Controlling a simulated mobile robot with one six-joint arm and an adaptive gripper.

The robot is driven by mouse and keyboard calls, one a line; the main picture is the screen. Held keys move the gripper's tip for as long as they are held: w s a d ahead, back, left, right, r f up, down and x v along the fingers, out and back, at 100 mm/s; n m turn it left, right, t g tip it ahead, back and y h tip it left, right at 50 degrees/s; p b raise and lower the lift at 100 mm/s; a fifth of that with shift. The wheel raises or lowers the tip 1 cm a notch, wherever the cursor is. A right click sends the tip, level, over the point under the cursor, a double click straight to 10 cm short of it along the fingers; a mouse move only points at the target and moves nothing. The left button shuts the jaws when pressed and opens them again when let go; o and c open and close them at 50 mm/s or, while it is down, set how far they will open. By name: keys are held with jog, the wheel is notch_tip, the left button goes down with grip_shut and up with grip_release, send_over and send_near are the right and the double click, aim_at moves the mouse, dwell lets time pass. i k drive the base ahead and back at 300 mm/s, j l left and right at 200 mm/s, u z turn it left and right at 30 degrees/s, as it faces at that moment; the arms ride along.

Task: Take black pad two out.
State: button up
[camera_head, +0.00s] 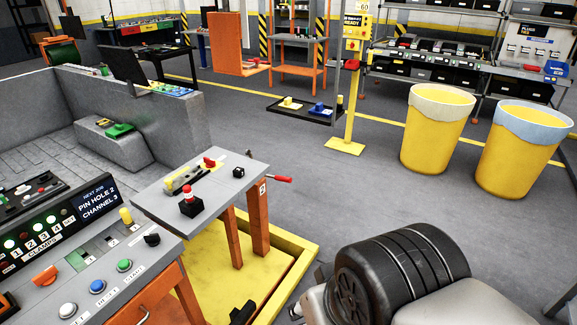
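I cannot tell which thing is black pad two. A small black block (239,172) sits on the grey bench top (228,190), near a label reading 2 on its edge. A thin black strip (181,184) lies beside a grey and yellow fixture (187,174) there. Another black piece (242,313) lies low by the yellow tray base, partly cut off by the picture edge. My gripper is not in view.
A control panel (133,238) at left has a display reading "NEXT JOB PIN HOLE 2 CHANNEL 3". A yellow-edged base (300,247) surrounds the orange bench legs. Two yellow bins (430,145) stand at right. A low black tray (300,112) holds parts. Grey floor between is open.

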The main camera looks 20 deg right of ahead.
aim_at(238, 172)
jog(key=i+z, duration=0.3)
jog(key=i, duration=0.25)
jog(key=i+j+z, duration=0.3)
jog(key=i, duration=0.2)
jog(key=i+j+z, duration=0.15)
jog(key=i+z, duration=0.2)
jog(key=i, duration=0.15)
